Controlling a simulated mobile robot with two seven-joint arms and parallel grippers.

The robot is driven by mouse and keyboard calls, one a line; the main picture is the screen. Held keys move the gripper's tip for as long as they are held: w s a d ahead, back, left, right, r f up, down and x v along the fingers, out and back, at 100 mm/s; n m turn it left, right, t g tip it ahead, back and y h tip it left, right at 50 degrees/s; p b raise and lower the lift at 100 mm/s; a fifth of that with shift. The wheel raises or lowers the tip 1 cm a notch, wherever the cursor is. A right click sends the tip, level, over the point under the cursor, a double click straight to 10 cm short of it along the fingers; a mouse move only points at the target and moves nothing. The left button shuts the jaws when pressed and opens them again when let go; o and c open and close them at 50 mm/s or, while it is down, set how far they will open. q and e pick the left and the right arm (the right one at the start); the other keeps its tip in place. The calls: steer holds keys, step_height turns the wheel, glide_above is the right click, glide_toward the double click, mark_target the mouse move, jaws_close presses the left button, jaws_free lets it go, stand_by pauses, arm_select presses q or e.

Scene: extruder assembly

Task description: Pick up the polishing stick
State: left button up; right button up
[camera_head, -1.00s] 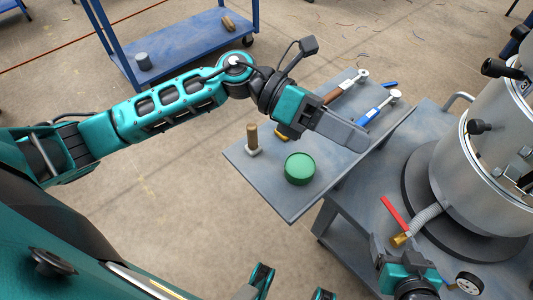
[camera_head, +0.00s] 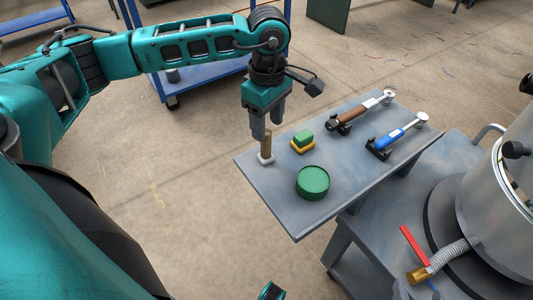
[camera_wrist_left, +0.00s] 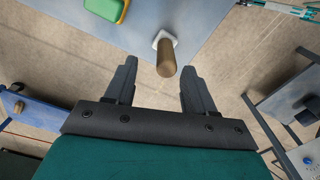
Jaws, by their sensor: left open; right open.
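The polishing stick, a short wooden cylinder (camera_head: 266,143), stands upright in a small pale holder (camera_head: 265,159) near the left edge of the grey table. My left gripper (camera_head: 267,130) points down, open, with its fingers close above and around the stick's upper end in the head view. In the left wrist view the stick (camera_wrist_left: 167,58) appears between the spread fingertips, apart from both, with the holder behind it.
On the grey table (camera_head: 290,213) stand a green round tin (camera_head: 312,182), a green-and-yellow block (camera_head: 303,141), and brown-handled (camera_head: 352,114) and blue-handled (camera_head: 389,138) tools in black holders. A metal vessel (camera_head: 490,200) with a red-handled valve (camera_head: 414,245) stands at right.

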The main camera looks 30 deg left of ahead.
mark_target(266, 145)
arm_select(q)
steer(key=f, duration=0.2)
steer(key=f+b, duration=0.1)
steer(key=f, duration=0.4)
steer(key=shift+s, duration=0.4)
steer(key=shift+r, duration=0.1)
steer(key=shift+c, duration=0.5)
jaws_close()
